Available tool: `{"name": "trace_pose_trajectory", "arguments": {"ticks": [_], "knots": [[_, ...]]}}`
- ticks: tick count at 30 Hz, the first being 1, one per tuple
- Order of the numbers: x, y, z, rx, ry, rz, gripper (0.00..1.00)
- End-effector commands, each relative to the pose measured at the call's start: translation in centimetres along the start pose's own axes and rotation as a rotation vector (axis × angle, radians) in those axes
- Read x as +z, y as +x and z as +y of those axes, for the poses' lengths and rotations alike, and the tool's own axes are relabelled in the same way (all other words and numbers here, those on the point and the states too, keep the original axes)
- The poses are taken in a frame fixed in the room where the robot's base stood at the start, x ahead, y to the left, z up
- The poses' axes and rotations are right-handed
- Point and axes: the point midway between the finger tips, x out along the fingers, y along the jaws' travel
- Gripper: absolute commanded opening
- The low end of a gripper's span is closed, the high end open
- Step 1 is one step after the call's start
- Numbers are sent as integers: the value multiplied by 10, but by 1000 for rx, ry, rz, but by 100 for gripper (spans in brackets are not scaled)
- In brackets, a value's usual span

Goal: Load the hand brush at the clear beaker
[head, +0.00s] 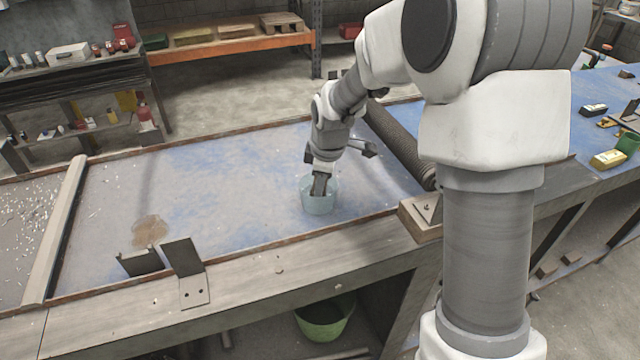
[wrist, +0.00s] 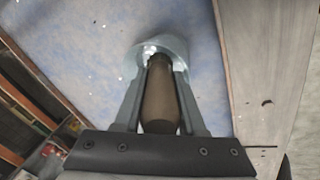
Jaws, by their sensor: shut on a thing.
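The clear beaker (head: 318,204), pale blue and upright, stands on the blue bench top in the head view. It also shows around my fingertips in the wrist view (wrist: 178,47). My gripper (head: 320,188) points down into the beaker's mouth. In the wrist view my gripper (wrist: 162,65) is shut on a brown, rounded piece that looks like the handle of the hand brush (wrist: 159,100). The brush's far end is hidden in the beaker, and I cannot tell whether it touches the bottom.
A dark mesh tube (head: 398,143) lies on the bench right of the beaker. A wooden block (head: 420,220) sits at the front edge. Bent metal plates (head: 184,262) stand at front left. A wooden bar (head: 58,225) crosses the left. The bench between is mostly clear.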

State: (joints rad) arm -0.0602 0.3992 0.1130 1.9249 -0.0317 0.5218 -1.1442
Motion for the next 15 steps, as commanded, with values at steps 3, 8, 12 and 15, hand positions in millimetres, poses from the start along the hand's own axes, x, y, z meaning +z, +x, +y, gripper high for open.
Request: {"name": "trace_pose_trajectory", "arguments": {"ticks": [3, 8, 12, 15], "knots": [[-2, -9, 3, 3, 0, 1, 0], [-4, -22, 7, 2, 0, 1, 0], [-5, -33, 9, 1, 0, 1, 0], [-6, -40, 11, 2, 0, 1, 0]]}}
